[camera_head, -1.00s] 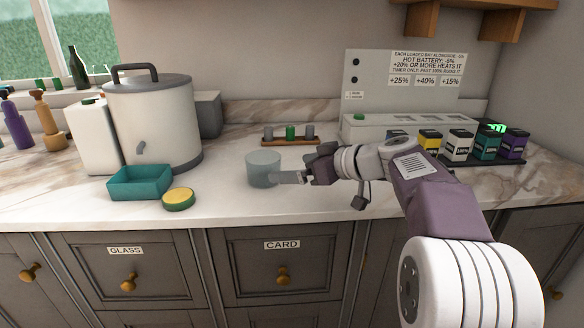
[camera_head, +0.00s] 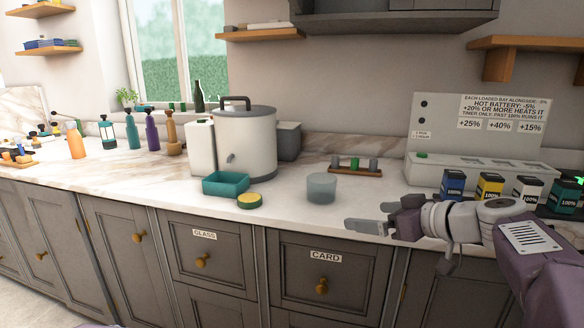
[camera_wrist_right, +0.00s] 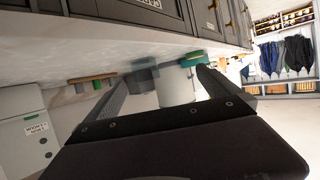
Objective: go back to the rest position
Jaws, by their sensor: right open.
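My right gripper (camera_head: 372,218) is open and empty over the front edge of the marble counter, right of a translucent grey cup (camera_head: 321,188). The cup stands upright on the counter, apart from the fingers. In the right wrist view the open fingers (camera_wrist_right: 165,95) reach toward the counter, with nothing held between them. My left gripper does not show in either view.
A teal tray (camera_head: 226,184), a yellow-topped round tin (camera_head: 249,201) and a large white urn (camera_head: 246,142) stand left of the cup. A charger (camera_head: 480,172) with several labelled batteries stands at the right. Drawers (camera_head: 325,272) lie below the counter edge.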

